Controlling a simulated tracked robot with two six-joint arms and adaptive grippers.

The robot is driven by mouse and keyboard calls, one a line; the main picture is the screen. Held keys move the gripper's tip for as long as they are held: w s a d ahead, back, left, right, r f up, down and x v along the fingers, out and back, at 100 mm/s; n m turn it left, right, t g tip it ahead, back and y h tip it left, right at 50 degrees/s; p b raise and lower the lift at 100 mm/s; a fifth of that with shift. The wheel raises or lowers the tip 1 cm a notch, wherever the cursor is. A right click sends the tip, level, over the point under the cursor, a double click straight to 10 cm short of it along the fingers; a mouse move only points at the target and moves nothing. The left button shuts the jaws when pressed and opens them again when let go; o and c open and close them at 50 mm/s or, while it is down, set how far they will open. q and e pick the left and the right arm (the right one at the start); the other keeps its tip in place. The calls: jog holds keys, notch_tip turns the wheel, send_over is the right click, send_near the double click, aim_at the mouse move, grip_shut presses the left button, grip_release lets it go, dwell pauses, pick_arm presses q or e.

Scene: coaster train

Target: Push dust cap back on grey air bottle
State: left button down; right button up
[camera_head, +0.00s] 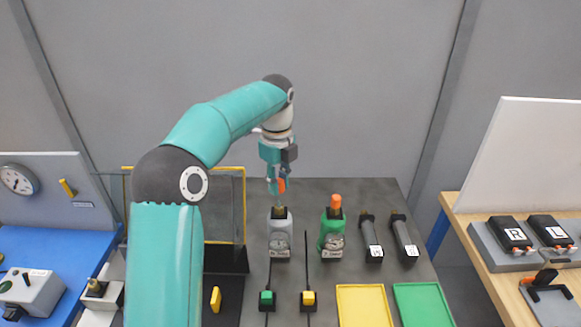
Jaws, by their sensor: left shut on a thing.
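The grey air bottle (281,240) stands upright on the dark table, with its brass-coloured neck (279,212) bare on top. My left gripper (275,184) is directly above it, pointing down. It is shut on an orange dust cap (281,185), which hangs above the neck with a small gap that is hard to judge. The fingers hide part of the cap. My right gripper is out of view.
A green bottle (331,238) with an orange cap on stands just right. Two dark cylinders (371,240) stand further right. Green and yellow buttons (266,299), a yellow tray (363,306) and a green tray (422,304) lie in front.

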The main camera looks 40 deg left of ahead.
pick_arm(q)
jog(key=shift+a+r, duration=0.3)
jog(key=shift+w+r+m, duration=0.2)
jog(key=shift+w+m, duration=0.05)
jog(key=shift+m, duration=0.15)
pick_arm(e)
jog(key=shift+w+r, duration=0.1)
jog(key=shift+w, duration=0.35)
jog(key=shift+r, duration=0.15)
pick_arm(q)
jog(key=shift+r+m+p, duration=0.15)
jog(key=shift+m+p, duration=0.25)
jog(key=shift+p, duration=0.25)
jog(key=shift+a+f+b, duration=0.1)
jog(key=shift+f+b, duration=1.05)
jog(key=shift+f, duration=0.9)
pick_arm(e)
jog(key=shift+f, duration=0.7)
pick_arm(q)
jog(key=shift+p, duration=0.75)
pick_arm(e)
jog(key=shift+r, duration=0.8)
pick_arm(q)
jog(key=shift+f+b, duration=0.85)
jog(key=shift+f, duration=0.7)
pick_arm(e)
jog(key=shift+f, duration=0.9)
pick_arm(q)
jog(key=shift+s, duration=0.1)
